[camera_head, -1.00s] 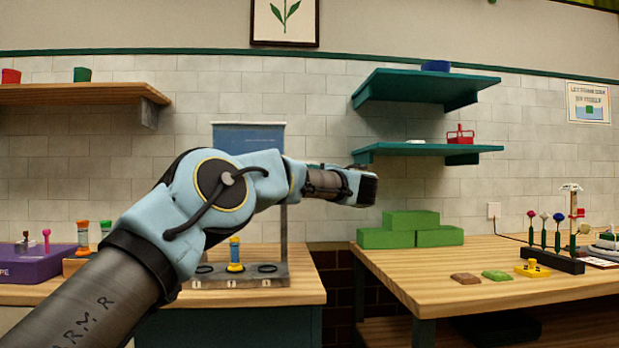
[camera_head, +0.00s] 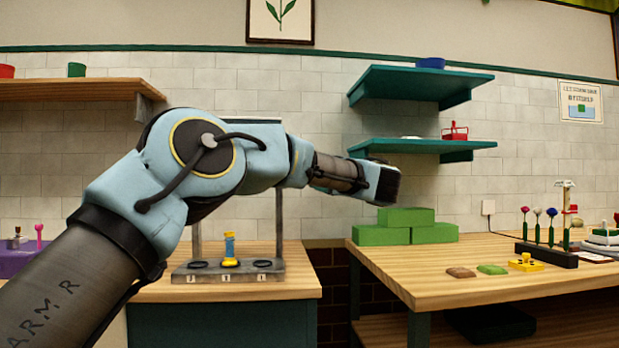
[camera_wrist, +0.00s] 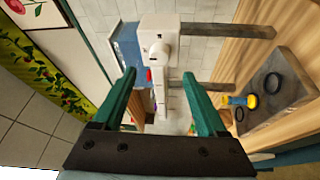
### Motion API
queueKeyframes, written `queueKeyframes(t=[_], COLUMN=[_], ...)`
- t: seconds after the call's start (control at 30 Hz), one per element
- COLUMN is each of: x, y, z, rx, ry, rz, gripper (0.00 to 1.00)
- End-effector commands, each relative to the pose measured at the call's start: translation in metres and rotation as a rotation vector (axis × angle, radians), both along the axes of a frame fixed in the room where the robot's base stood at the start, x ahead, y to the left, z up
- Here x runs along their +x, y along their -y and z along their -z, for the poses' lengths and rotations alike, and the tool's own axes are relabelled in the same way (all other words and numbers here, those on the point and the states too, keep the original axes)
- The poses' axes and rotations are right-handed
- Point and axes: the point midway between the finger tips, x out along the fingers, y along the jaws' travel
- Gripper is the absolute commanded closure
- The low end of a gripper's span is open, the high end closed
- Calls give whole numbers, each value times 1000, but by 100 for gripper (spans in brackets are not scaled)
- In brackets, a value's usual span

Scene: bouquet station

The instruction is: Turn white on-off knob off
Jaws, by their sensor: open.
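In the wrist view, a white box (camera_wrist: 171,28) with a round white knob (camera_wrist: 158,51) on its face shows beyond my fingers, near the top middle. I take this to be the white on-off knob; its markings are too small to read. My gripper (camera_wrist: 159,76) is open and empty. Its two green fingers stand apart, and the knob appears between and beyond their tips, not touched. In the head view I cannot make out the knob, and my arm covers part of the wall; my wrist end (camera_head: 384,186) is raised above the tables.
A grey rack (camera_head: 268,275) with dark rings and a yellow-and-blue vial (camera_head: 230,249) stands on the left table. Green blocks (camera_head: 381,235) and a yellow piece (camera_head: 526,262) are on the right table. Teal shelves (camera_head: 420,88) hang on the wall near my wrist.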

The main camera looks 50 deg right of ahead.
Motion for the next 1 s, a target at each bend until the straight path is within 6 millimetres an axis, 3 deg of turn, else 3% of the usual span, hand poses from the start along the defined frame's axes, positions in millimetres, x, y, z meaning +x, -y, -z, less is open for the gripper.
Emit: queueKeyframes(t=[0.1,0.33,0.87,1.0], x=[-18,-30,-29,-12], y=[-5,-9,-9,-12], z=[3,3,3,-6], rx=[0,0,0,36], ry=[0,0,0,45], rz=[2,-1,-1,26], gripper=[25,25,25,25])
